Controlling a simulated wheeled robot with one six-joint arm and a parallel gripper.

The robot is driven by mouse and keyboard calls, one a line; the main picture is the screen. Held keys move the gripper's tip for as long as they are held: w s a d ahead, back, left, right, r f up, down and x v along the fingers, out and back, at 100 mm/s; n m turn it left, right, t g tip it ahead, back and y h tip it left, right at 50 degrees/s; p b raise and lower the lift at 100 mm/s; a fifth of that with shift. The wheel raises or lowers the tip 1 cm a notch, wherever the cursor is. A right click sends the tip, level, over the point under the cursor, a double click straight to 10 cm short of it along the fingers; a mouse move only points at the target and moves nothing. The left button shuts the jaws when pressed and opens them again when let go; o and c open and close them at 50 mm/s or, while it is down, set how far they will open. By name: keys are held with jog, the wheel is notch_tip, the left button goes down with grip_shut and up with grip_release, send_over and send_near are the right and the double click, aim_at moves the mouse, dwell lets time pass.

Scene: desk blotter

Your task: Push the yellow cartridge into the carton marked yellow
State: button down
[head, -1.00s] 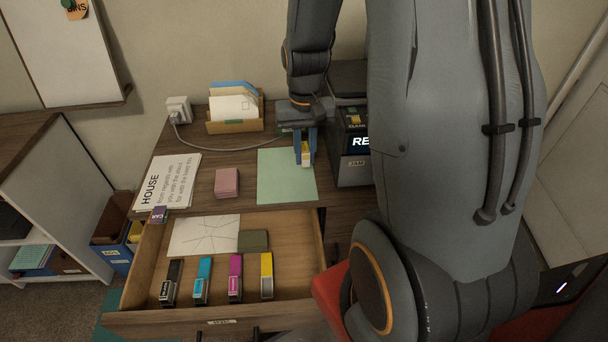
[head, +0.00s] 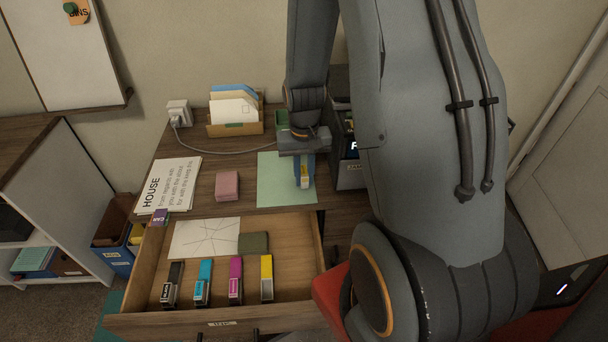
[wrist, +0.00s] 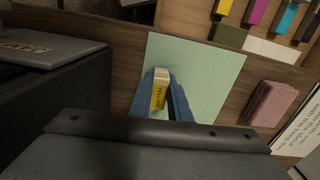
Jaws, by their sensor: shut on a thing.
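My gripper (head: 303,180) is shut on a small yellow-and-white block with dark lettering, seen best in the wrist view (wrist: 160,92). I cannot tell if it is the cartridge or the carton marked yellow. Blue fingers sit on both sides of it. The block is over the pale green blotter (head: 276,188); whether it touches is unclear. In the open drawer, a long yellow piece (head: 267,270) with a pale label at its near end lies at the right of a row. It also shows in the wrist view (wrist: 252,12).
Black (head: 172,280), cyan (head: 204,278) and magenta (head: 236,275) pieces lie in the drawer. A pink pad (head: 227,185) and printed sheets (head: 168,186) lie left of the blotter. A dark machine (head: 347,172) stands close on the right. An envelope holder (head: 236,128) is behind.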

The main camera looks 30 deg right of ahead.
jog(key=shift+f, duration=0.2)
jog(key=c, duration=1.7)
grip_release()
jog(key=shift+o, duration=0.2)
jog(key=shift+b, duration=0.3)
